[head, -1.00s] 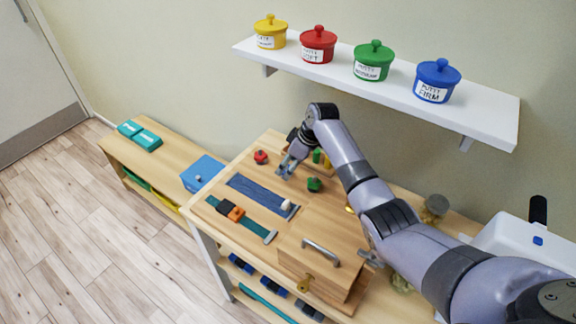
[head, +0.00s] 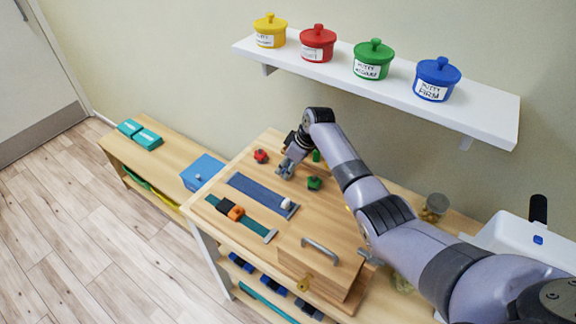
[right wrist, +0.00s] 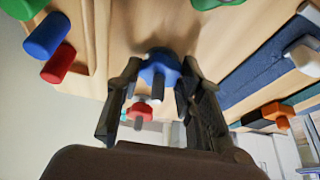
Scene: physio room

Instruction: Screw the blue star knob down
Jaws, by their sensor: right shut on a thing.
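The blue star knob (right wrist: 160,66) shows in the right wrist view against the wooden board, between the fingers of my right gripper (right wrist: 160,82). The fingers are shut on it from both sides. In the head view my right gripper (head: 286,171) points down at the board between the red star knob (head: 261,156) and the green star knob (head: 314,183), and it hides the blue knob there. The red knob also shows beyond the fingers in the right wrist view (right wrist: 138,110). How far down the blue knob sits cannot be told. My left gripper is not in view.
A blue strip panel (head: 258,192) and a teal strap with an orange buckle (head: 236,213) lie close by on the board. Coloured pegs, such as a red one (right wrist: 58,63), stand beside the knobs. A white shelf (head: 500,118) with putty pots hangs above the arm.

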